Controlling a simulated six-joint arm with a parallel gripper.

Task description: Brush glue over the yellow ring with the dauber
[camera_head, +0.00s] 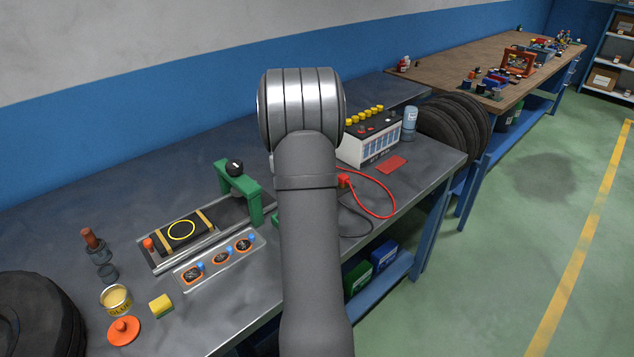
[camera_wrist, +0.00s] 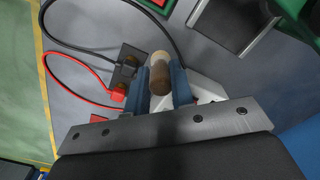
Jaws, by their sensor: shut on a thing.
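The yellow ring (camera_head: 181,229) lies on a black patch strapped in a flat tray on the bench, in the head view. An open glue tin (camera_head: 117,300) with yellowish contents stands at the front left, its orange lid (camera_head: 124,331) beside it. In the wrist view my gripper (camera_wrist: 159,92) is shut on a brown, round-handled thing with a pale end, which looks like the dauber (camera_wrist: 159,76). Its far end is hidden. My arm hides the gripper in the head view. The ring and the tin are out of the wrist view.
A green press frame (camera_head: 240,187) with a black knob stands behind the tray. Red and black clamps (camera_wrist: 120,91) with cables lie beside the gripper in the wrist view. A wooden-handled tool (camera_head: 89,239), a yellow-green sponge (camera_head: 161,305) and a patch strip (camera_head: 220,258) surround the tray.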

